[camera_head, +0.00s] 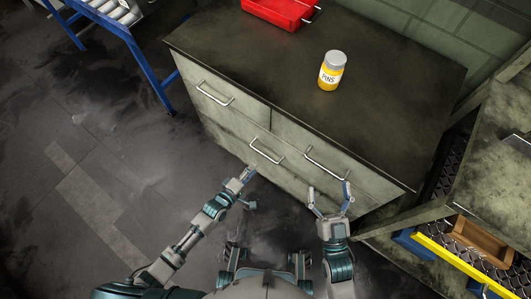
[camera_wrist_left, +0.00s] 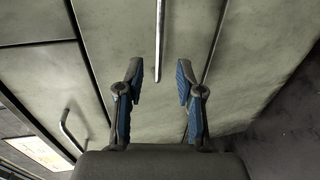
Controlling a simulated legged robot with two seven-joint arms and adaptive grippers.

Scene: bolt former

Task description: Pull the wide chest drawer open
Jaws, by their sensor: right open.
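The grey chest (camera_head: 395,120) stands ahead, with two smaller drawers above one wide drawer (camera_head: 235,140). The wide drawer looks shut. Its silver bar handle (camera_head: 266,151) shows in the head view. My left gripper (camera_head: 240,178) is close to the chest front, just below and left of that handle. In the left wrist view my left gripper (camera_wrist_left: 161,72) is open, with a silver bar handle (camera_wrist_left: 160,35) in line with the gap between its fingers; I cannot tell whether it touches. My right gripper (camera_head: 330,192) is open and empty, near the chest's right part.
The upper drawers have handles (camera_head: 215,94) and (camera_head: 327,163) of their own. A yellow pins jar (camera_head: 331,72) and a red toolbox (camera_head: 280,10) stand on the chest top. A blue-framed stand (camera_head: 150,70) is at left, a shelf unit (camera_head: 480,180) at right. The floor at left is clear.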

